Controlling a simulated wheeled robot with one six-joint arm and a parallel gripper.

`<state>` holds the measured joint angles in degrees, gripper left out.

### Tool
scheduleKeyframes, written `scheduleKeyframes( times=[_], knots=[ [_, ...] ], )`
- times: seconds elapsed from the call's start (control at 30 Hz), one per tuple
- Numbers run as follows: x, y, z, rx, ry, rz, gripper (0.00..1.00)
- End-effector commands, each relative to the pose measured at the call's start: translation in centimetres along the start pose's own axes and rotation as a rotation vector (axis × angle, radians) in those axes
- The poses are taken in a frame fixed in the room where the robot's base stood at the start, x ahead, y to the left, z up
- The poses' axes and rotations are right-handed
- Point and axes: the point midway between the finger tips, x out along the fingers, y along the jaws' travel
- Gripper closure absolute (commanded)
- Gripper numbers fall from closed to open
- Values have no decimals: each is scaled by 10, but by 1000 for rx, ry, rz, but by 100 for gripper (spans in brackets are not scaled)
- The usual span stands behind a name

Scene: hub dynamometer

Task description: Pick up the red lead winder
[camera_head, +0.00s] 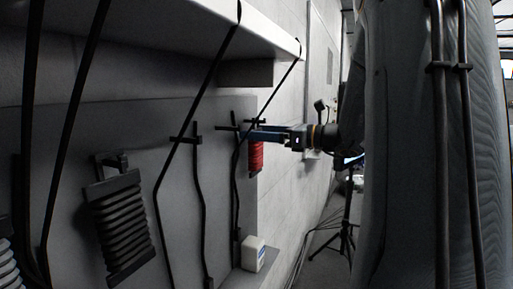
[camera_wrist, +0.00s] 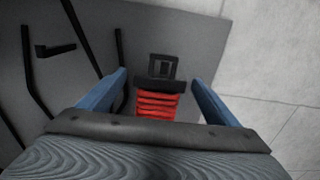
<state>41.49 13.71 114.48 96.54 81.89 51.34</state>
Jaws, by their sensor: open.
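The red lead winder (camera_head: 256,156) hangs at the right end of the grey wall panel in the head view. In the wrist view the red lead winder (camera_wrist: 157,101) shows its red coils below a dark top bar and a square handle. My gripper (camera_head: 252,135) reaches in from the right, level with the winder's upper part. In the wrist view my gripper (camera_wrist: 160,80) is open, with one blue finger on each side of the winder and a gap on both sides. The winder's lower end is hidden behind my gripper's body in the wrist view.
A shelf (camera_head: 190,25) juts out above. A small white box (camera_head: 253,253) stands on a ledge below. A tripod (camera_head: 345,225) stands behind.

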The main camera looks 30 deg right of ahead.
Motion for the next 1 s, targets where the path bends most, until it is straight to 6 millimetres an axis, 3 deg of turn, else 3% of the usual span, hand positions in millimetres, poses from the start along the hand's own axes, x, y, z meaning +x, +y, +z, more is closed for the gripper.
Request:
scheduleKeyframes(
  times=[0.1,0.37,0.77,1.0],
  knots=[
    [10,0,0,2,1,1,16],
    [12,-1,-1,0,1,-3,16],
    [12,-1,-1,0,1,-3,80],
    [12,-1,0,-1,1,-3,80]
  ],
)
